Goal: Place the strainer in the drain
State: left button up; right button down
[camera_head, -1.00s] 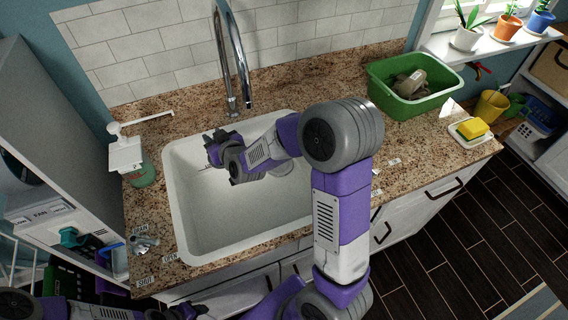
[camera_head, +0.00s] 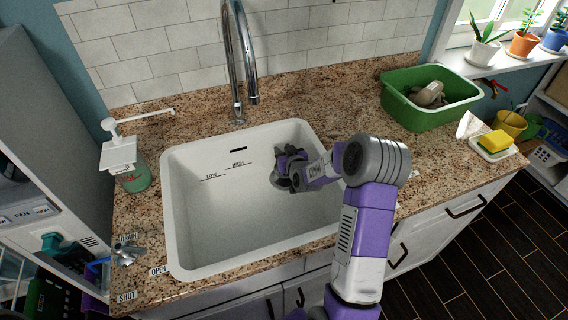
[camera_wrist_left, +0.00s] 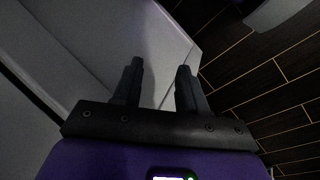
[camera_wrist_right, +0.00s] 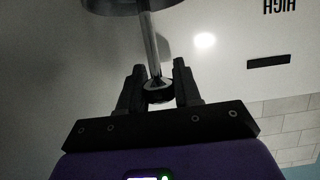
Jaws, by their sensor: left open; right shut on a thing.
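My right gripper (camera_head: 279,172) is inside the white sink (camera_head: 215,225), over its right half. In the right wrist view, its fingers (camera_wrist_right: 158,84) are shut on the round knob of the strainer (camera_wrist_right: 157,91). A thin metal stem runs from the knob to a dark disc at the top edge of that view. In the head view the strainer is small and dark under the fingers; I cannot tell whether it touches the sink floor. The drain does not show clearly; the gripper and arm cover that area. My left gripper (camera_wrist_left: 160,78) is open and empty, beside a pale cabinet front.
The faucet (camera_head: 240,70) stands behind the sink. A soap dispenser (camera_head: 128,165) and a drain lever (camera_head: 126,251) are on the left counter. A green tub (camera_head: 430,108) and a yellow sponge (camera_head: 495,141) are on the right. The sink's left half is clear.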

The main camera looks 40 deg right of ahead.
jog(key=shift+f+b, duration=0.55)
jog(key=shift+f, duration=1.4)
jog(key=shift+r, duration=0.1)
jog(key=c, duration=0.8)
grip_release()
jog(key=shift+f, duration=0.2)
